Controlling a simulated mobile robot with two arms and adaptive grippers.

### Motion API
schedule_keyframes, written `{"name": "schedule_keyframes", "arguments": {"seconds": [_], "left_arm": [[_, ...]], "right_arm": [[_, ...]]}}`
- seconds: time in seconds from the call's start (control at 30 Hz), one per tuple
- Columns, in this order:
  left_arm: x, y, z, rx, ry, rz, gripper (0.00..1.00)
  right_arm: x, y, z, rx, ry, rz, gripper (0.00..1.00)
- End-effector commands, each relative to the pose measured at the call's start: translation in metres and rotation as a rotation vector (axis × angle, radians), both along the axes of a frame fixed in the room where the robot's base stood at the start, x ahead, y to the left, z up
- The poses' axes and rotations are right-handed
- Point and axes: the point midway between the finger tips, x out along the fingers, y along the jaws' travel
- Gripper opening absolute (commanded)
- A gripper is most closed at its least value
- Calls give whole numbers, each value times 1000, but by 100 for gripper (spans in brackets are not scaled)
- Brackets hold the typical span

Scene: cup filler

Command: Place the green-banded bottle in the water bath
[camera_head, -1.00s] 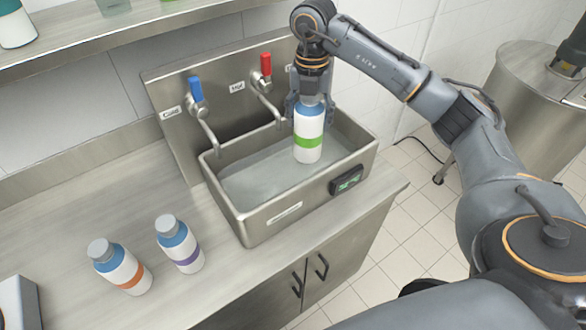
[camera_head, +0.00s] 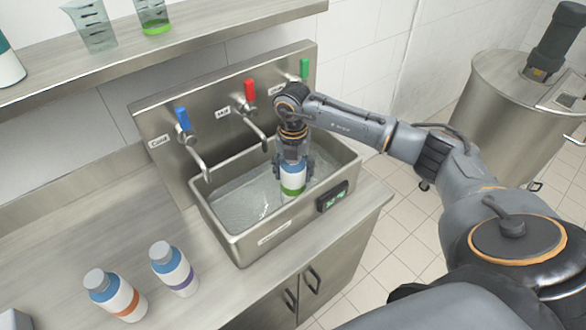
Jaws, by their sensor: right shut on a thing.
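The green-banded bottle (camera_head: 292,177) is white with a blue shoulder and a green band near its bottom. My right gripper (camera_head: 292,163) is shut on its upper part and holds it upright inside the right part of the water bath (camera_head: 238,240). The bath is a steel basin with water in it, and the bottle's lower end is down at the water, its base hard to make out. The bottle's cap is hidden by the gripper. My left gripper is not in view.
An orange-banded bottle (camera_head: 116,296) and a purple-banded bottle (camera_head: 174,268) stand on the counter to the left. Taps with blue (camera_head: 182,118), red (camera_head: 250,90) and green (camera_head: 304,69) handles rise behind the bath. A display (camera_head: 333,197) sits on its front right.

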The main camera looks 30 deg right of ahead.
Motion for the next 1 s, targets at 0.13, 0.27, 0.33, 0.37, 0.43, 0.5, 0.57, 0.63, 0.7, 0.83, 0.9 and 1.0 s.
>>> {"name": "schedule_keyframes", "arguments": {"seconds": [0.13, 0.27, 0.33, 0.37, 0.43, 0.5, 0.57, 0.63, 0.7, 0.83, 0.9, 1.0], "left_arm": [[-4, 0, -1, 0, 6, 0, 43], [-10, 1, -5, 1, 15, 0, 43], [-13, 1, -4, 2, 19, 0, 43], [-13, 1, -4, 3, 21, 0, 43], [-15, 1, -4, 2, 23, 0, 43], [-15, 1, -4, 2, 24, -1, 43], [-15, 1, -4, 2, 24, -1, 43], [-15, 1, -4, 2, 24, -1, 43], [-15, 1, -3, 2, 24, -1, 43], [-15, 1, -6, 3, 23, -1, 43], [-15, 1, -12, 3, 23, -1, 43], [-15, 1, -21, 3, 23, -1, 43]], "right_arm": [[1, 0, 1, 0, -3, 0, 6], [1, 0, -3, 1, -2, 0, 6], [0, 0, -2, 0, 0, 0, 77], [0, 0, -2, 0, 0, 0, 83], [0, 0, -2, 0, 0, 0, 85], [0, 0, -2, 0, 0, 0, 85], [0, 0, -2, 0, 0, 0, 85], [0, 0, -2, 0, 0, 0, 85], [0, 0, -1, 0, 0, 0, 85], [1, 0, 5, 0, -3, 0, 85], [2, 0, 14, 0, -6, 0, 85], [2, 0, 34, 1, -8, 1, 85]]}}
